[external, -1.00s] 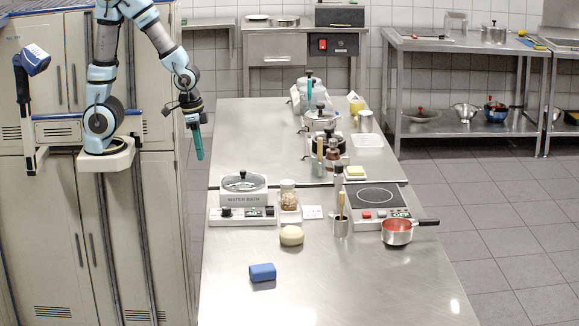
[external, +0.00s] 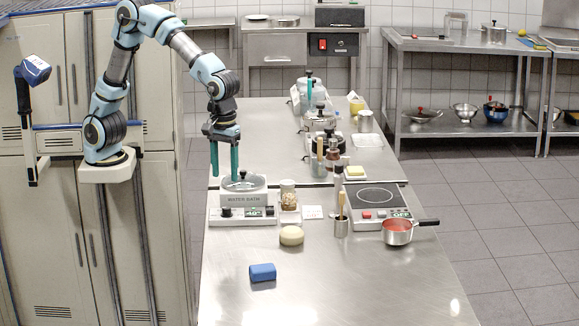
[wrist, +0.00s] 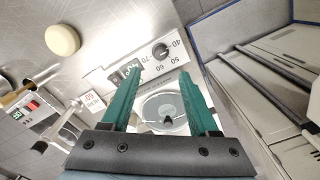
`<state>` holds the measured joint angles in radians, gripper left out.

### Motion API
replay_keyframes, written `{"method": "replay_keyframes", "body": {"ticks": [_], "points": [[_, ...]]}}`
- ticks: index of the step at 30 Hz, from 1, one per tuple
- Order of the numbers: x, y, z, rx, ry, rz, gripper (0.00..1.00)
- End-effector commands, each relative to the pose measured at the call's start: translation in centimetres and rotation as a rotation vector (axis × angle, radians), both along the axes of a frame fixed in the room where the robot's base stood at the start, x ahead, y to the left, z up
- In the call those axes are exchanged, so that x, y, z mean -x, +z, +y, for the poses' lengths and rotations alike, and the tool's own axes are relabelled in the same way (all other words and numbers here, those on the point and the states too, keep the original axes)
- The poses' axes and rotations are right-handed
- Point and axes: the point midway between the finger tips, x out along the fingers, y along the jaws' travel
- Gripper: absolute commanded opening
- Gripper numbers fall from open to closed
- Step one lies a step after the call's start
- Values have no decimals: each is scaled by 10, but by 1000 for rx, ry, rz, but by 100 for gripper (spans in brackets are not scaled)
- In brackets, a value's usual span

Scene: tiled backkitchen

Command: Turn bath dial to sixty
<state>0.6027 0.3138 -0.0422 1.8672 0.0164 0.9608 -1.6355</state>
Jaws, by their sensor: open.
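The water bath (external: 243,198) is a white box with a round glass lid, at the near left of the steel counter. Its front panel carries a black dial (external: 227,212) and a lit display (external: 254,212) that seems to read 40. In the wrist view the dial (wrist: 160,51) sits among the printed numbers 40, 50, 60 and 70; its exact setting is too small to tell. My gripper (external: 225,172) points down with green fingers apart, above and behind the dial, touching nothing visible. In the wrist view its fingers (wrist: 161,76) straddle the bath's lid side.
A blue block (external: 262,272) lies in front. A hotplate (external: 377,197) and red-filled pan (external: 397,232) are further right. The front counter is mostly clear.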

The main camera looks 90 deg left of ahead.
Motion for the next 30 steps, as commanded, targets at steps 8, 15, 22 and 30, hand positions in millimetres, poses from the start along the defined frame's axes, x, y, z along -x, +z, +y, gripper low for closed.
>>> {"method": "replay_keyframes", "body": {"ticks": [8,15,22,30], "points": [[1,-48,2,-3,1,6,61],[1,-85,2,-2,-1,3,61],[0,-100,2,-1,-1,1,61],[0,-100,2,0,-1,0,58]]}}
